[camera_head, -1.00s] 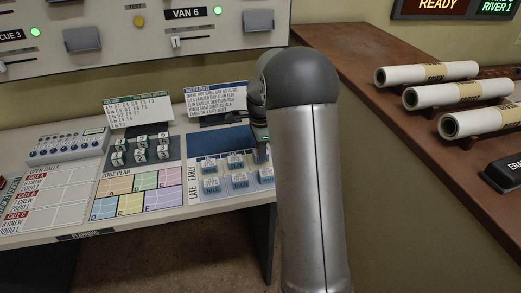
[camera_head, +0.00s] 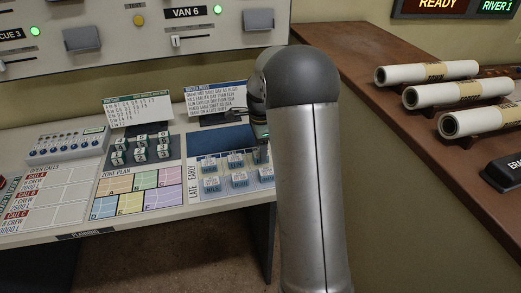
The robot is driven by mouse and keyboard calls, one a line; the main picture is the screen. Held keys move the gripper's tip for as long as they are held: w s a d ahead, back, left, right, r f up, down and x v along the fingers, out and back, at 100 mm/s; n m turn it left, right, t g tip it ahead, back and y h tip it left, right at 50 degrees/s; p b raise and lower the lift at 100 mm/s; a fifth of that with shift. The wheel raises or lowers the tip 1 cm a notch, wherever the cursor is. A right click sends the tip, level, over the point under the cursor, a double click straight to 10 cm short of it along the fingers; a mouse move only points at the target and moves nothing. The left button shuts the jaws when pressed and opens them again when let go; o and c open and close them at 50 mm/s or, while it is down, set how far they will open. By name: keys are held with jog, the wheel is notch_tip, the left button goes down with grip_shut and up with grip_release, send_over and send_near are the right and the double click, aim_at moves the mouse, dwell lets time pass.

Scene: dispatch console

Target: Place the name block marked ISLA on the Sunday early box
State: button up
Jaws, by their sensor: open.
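Several small blue name blocks with pale labels stand in two rows on the roster board (camera_head: 196,200), such as a front-row block (camera_head: 240,180) and a back-row block (camera_head: 236,161). Their names are too small to read, so I cannot tell which is ISLA. The board's left edge reads LATE and EARLY; the day boxes, including Sunday early, cannot be made out. My gripper (camera_head: 262,132) is above the board's right end, mostly hidden behind my arm. It is open; its fingertips and the space between them are not clearly seen.
A dark blue strip (camera_head: 215,141) lies behind the blocks, with a rules card (camera_head: 216,101) standing at the back. To the left are a zone plan (camera_head: 130,194), dark lettered blocks (camera_head: 140,153) and a knob panel (camera_head: 67,147). A brown counter (camera_head: 375,85) with rolled papers stands right.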

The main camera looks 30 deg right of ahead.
notch_tip(320, 180, up, 10)
jog(key=s+a+n, duration=1.1)
jog(key=s+a, duration=0.1)
jog(key=s, duration=0.2)
jog(key=s+a+f+n, duration=0.2)
jog(key=s+n, duration=0.3)
jog(key=s, duration=0.2)
jog(key=s+a+f+n, duration=0.3)
jog(key=s+n, duration=0.2)
jog(key=s, duration=0.3)
jog(key=shift+s+f, duration=0.15)
jog(key=shift+f, duration=0.1)
